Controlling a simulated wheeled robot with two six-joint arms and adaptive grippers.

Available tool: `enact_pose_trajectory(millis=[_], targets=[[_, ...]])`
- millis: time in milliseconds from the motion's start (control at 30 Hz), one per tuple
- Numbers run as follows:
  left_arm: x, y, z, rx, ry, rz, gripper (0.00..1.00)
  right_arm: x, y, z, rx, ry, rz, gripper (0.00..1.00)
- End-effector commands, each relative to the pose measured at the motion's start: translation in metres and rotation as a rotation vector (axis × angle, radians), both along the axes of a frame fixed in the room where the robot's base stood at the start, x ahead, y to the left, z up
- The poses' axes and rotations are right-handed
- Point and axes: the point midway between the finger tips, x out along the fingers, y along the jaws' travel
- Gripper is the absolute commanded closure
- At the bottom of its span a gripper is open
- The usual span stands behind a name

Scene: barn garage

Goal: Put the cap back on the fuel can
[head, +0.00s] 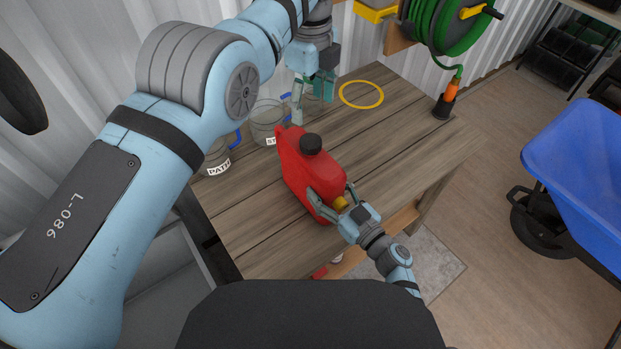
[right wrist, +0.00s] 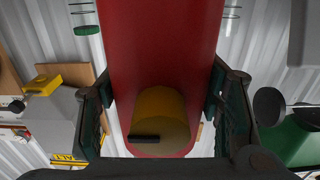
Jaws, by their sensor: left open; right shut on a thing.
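The red fuel can (head: 303,172) stands on the wooden workbench (head: 240,228). A round black cap-like piece (head: 311,144) is on its top; I cannot tell whether it is seated. My right gripper (head: 338,197) is shut on the can's near end, with a finger on each side. In the right wrist view the can (right wrist: 160,45) fills the space between the fingers, with a yellow round part (right wrist: 160,105) low on its face. My left gripper (head: 311,98) is open above the bench beyond the can, apart from it; its fingers partly overlap a clear jar behind.
A yellow ring (head: 361,94) lies flat at the back of the bench. Labelled clear jars (head: 217,157) stand along the left edge. An orange nozzle (head: 450,92) sits in a dark holder at the right corner. A blue wheelbarrow (head: 575,150) stands off to the right. The bench's right middle is clear.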

Motion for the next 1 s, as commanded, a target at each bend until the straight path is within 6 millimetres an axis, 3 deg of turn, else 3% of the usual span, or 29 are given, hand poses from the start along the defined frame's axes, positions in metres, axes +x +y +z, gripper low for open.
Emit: enact_pose_trajectory(millis=[133, 400, 433, 533, 1000], targets=[[-0.0006, 0.0003, 0.0115, -0.001, 0.001, 0.001, 0.37, -0.001, -0.0004, -0.0023, -0.004, 0.003, 0.0, 1.0], [-0.0007, 0.0004, 0.0132, 0.0, 0.001, 0.001, 0.37, -0.001, -0.0004, -0.0024, -0.004, 0.003, 0.0, 1.0], [-0.0007, 0.0004, 0.0132, 0.0, 0.001, 0.001, 0.37, -0.001, -0.0004, -0.0024, -0.004, 0.003, 0.0, 0.36], [-0.0007, 0.0004, 0.0131, 0.0, 0.001, 0.001, 0.37, -0.0008, -0.0003, -0.0018, -0.003, 0.003, 0.0, 0.2], [-0.0007, 0.0004, 0.0131, 0.0, 0.001, 0.001, 0.37, -0.0073, -0.0054, -0.0012, -0.002, 0.001, -0.001, 0.17]])
